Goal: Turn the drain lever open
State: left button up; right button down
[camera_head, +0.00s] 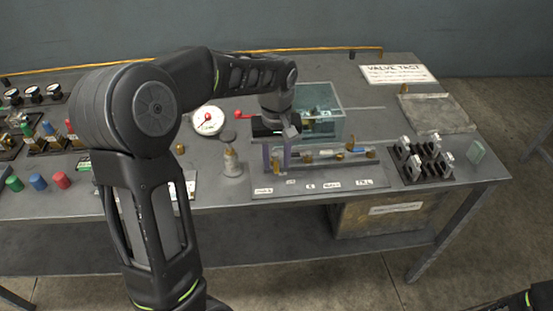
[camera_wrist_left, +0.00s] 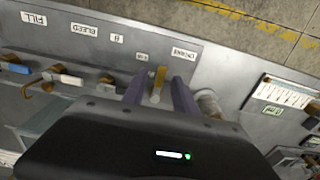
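The drain lever (camera_wrist_left: 158,80) is a short yellow handle near the DRAIN label (camera_wrist_left: 184,53) on the valve panel (camera_head: 325,187). In the left wrist view, it stands between the two purple fingers of my left gripper (camera_wrist_left: 158,95), with a small gap showing on each side. The gripper is open and does not appear to touch the lever. My right gripper is not in view.
Other valve handles (camera_wrist_left: 70,80) sit along the panel near the FILL and BLEED labels. A clear tank (camera_head: 325,112) stands behind, and a grey cylinder (camera_head: 231,161) stands just left of the gripper. A dark rack (camera_head: 422,160) stands to the right.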

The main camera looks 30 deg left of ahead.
aim_at(276, 167)
pick_arm(q)
notch_tip(276, 167, up, 8)
jog(key=shift+f, duration=0.25)
dwell(0.5)
